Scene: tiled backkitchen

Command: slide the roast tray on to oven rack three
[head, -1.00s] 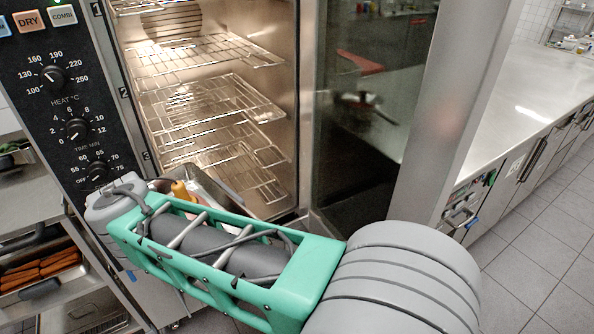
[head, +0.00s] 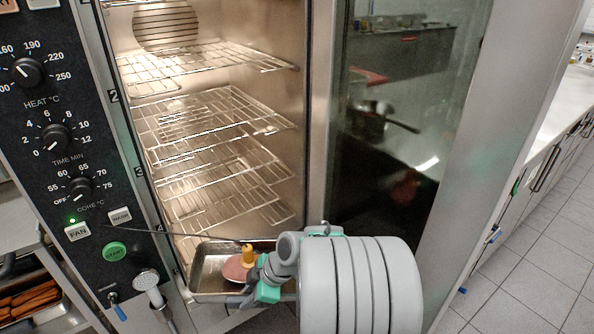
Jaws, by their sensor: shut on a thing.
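The roast tray (head: 208,283) is a shallow metal pan at the low front of the oven opening. It holds a pinkish roast (head: 236,268) with an upright yellow-orange handle (head: 248,256) at it. My gripper (head: 260,290) is at the tray's near right side, shut on the tray; my own wrist hides the fingertips and the tray's right part. The lit oven (head: 308,120) stands open with several wire racks. A rack (head: 225,182) lies inside near the number 3 label (head: 139,171); the exact slot match is hard to tell. The tray appears lower than this rack.
The glass oven door (head: 400,150) stands open on the right, close to my arm. The control panel (head: 60,120) and a hanging spray head (head: 147,280) are at the left. A thin cable (head: 180,236) runs from the panel towards the roast. Carrots (head: 35,295) lie lower left.

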